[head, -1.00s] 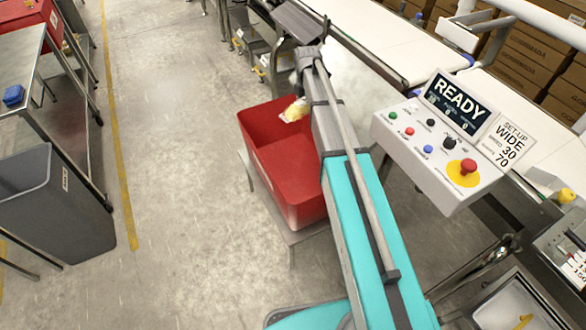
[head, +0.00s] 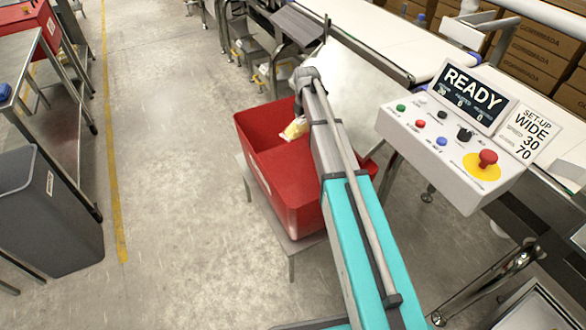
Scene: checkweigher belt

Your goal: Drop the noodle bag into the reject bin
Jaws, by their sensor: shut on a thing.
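The noodle bag (head: 296,129), small, yellow and white, shows just left of my arm in the head view, over the red reject bin (head: 262,165). My gripper (head: 299,114) is mostly hidden behind my arm's end and is shut on the bag's upper part. The bag appears inside the bin's outline, near its far right side. I cannot tell exactly how high it hangs above the bin floor. My arm covers part of the bin's right side.
The bin stands on a low grey stand (head: 293,250). A control panel (head: 450,145) reading READY and the white belt (head: 380,45) lie to the right. A grey bin (head: 50,215) and a steel table stand at left. The floor between is clear.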

